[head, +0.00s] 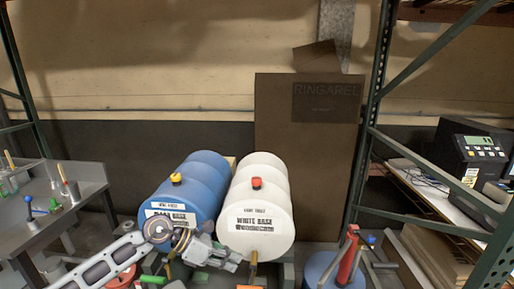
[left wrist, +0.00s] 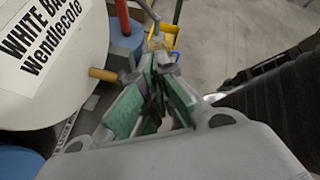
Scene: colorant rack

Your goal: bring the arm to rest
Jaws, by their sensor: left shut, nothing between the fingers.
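My left arm reaches in from the lower left of the head view. Its gripper (head: 232,262) is in front of the blue drum (head: 204,172) and the lower front of the white drum (head: 262,187). In the left wrist view the gripper (left wrist: 158,50) is shut and empty, with green pads on the inner sides of its fingers. The white drum (left wrist: 50,85) is close on its left there, with a brass tap (left wrist: 103,75) beside the fingers. I cannot tell whether the fingers touch the tap. My right gripper is not in view.
A grey bench (head: 92,182) stands at the left. A green rack post (head: 362,150) and a shelf with a scale (head: 476,150) stand at the right. A blue drum with a red pump (head: 348,262) is at the lower right. A brown panel (head: 305,130) stands behind.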

